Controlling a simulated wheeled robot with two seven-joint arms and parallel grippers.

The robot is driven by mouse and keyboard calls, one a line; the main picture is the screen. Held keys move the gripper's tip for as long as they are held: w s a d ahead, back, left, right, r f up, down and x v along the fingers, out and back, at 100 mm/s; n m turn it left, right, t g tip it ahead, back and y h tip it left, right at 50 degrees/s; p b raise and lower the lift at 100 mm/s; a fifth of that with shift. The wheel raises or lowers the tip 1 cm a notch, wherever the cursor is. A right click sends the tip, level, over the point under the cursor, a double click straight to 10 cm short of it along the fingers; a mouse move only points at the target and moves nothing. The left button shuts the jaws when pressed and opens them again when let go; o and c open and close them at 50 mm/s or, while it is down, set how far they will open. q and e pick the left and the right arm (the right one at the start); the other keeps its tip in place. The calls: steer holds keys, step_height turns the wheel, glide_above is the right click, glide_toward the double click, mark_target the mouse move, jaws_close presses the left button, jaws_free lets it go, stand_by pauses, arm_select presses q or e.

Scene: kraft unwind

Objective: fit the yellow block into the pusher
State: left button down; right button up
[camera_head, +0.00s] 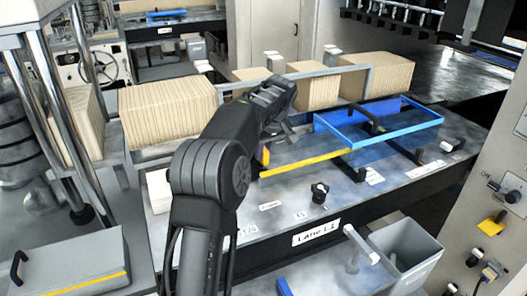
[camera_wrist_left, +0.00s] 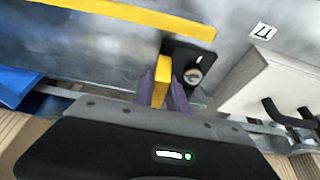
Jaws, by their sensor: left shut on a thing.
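A small yellow block (camera_wrist_left: 162,80) stands between the purple fingers of my left gripper (camera_wrist_left: 161,98), which is shut on it. In the head view, the left gripper (camera_head: 266,148) is at the left end of a yellow strip, largely hidden by my arm, with a sliver of the yellow block (camera_head: 265,158) showing. In the left wrist view, a black plate with a round metal knob (camera_wrist_left: 193,76) is right beside the block; I cannot tell whether they touch. A blue frame (camera_head: 345,139) with a black handle, possibly the pusher, lies to the right. My right gripper is out of view.
The yellow strip (camera_head: 308,162) lies on the metal table, and also shows in the left wrist view (camera_wrist_left: 130,14). A black knob (camera_head: 319,192) is near the front edge; a grey bin (camera_head: 412,262) is below.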

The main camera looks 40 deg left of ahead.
arm_select(q)
steer(key=shift+f+b, duration=0.45)
steer(key=shift+f, duration=0.3)
stand_by(1.4)
steer(key=c, duration=1.3)
jaws_free()
steer(key=shift+o, duration=0.2)
steer(key=shift+r, duration=0.1)
steer(key=shift+d+r, duration=0.2)
steer(key=shift+r, duration=0.1)
steer(key=b+v, duration=0.1)
steer(key=v, duration=0.6)
steer(key=shift+s, duration=0.1)
steer(key=shift+f, duration=0.15)
